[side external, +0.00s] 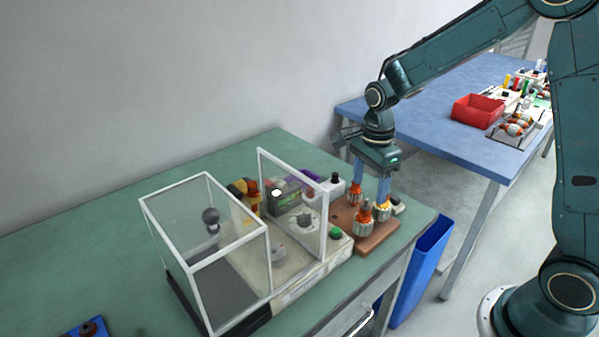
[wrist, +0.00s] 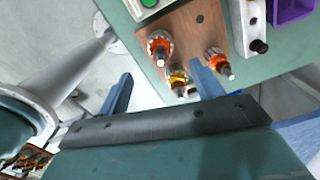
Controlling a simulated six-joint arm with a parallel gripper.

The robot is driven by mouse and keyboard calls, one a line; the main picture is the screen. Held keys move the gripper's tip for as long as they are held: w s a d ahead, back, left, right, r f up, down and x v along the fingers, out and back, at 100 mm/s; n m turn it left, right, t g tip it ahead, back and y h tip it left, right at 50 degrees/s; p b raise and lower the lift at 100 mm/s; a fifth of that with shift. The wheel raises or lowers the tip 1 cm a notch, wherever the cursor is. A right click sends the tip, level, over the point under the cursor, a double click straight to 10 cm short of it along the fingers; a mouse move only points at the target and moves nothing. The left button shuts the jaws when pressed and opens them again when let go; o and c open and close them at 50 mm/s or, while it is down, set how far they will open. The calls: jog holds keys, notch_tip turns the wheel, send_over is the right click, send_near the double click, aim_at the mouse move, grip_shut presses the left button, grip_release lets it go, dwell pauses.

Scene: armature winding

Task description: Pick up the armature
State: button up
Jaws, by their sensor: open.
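A brown board (side external: 376,243) holds several upright armatures with orange-copper windings. One armature (side external: 364,222) stands at the front, one (side external: 382,209) at the right and one (side external: 355,190) at the back. My gripper (side external: 371,188) is open above the board, its two blue fingers pointing down. The right finger hides part of the board and the top of the right armature. In the wrist view my open gripper (wrist: 161,70) has a yellow-orange armature (wrist: 178,77) between its fingers in the picture. Orange armatures (wrist: 160,45) and (wrist: 217,60) stand nearby. Contact cannot be told.
A winding machine with a clear, white-framed guard (side external: 205,255) stands left of the board, with a green button (side external: 336,233) nearby. A blue bin (side external: 424,265) stands beside the green table (side external: 80,255). A red box (side external: 477,110) sits on the blue table behind.

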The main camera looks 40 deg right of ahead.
aim_at(365, 206)
jog(key=shift+f, duration=1.6)
jog(key=shift+f, duration=0.1)
jog(key=shift+f, duration=2.5)
jog(key=c, duration=1.2)
jog(key=shift+w+r, duration=0.1)
jog(key=shift+r, duration=0.1)
notch_tip(365, 206, up, 20)
jog(key=shift+f, duration=0.1)
